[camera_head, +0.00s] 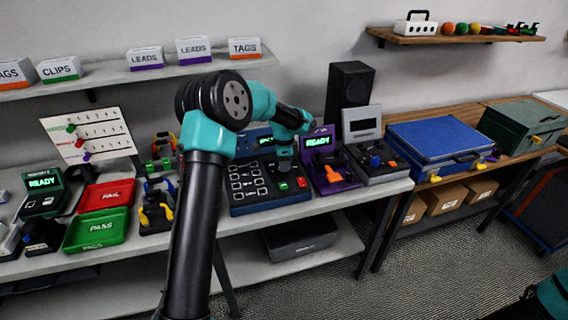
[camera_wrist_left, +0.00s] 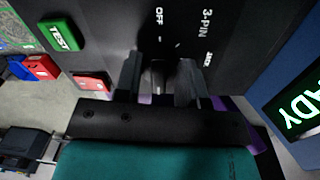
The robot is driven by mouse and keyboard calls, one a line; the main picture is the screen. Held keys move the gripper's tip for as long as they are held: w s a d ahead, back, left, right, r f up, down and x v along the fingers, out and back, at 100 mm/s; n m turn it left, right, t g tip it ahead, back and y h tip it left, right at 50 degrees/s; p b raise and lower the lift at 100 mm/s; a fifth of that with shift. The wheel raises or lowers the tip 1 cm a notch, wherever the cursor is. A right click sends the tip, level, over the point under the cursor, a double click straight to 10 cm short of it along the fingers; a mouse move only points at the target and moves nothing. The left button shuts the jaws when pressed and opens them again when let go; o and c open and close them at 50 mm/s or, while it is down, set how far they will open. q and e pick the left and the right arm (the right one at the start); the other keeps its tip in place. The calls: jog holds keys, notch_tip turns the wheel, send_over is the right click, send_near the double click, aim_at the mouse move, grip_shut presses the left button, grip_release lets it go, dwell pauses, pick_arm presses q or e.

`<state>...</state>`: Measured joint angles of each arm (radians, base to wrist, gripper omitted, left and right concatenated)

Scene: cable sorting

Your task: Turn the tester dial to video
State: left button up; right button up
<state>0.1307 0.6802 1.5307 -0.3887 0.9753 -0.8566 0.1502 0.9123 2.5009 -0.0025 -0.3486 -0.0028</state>
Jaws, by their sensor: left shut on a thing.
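In the left wrist view, my left gripper (camera_wrist_left: 160,68) is shut on the dark dial (camera_wrist_left: 158,78). Labels OFF, 3-PIN and one like JACK show around the dial. The video label and the dial's pointer are not visible. My right gripper is out of view.
A purple device (camera_head: 330,172) with a READY screen and orange part stands right of the tester. A grey box (camera_head: 374,160) and blue case (camera_head: 433,143) stand further right. A green PASS tray (camera_head: 95,229) and red FAIL tray (camera_head: 105,196) lie left.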

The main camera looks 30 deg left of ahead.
pick_arm(q)
jog(key=o, duration=0.9)
jog(key=r, duration=1.7)
jog(key=shift+w+a+r, duration=0.2)
jog(key=shift+w+a, duration=0.1)
jog(key=shift+w, duration=0.1)
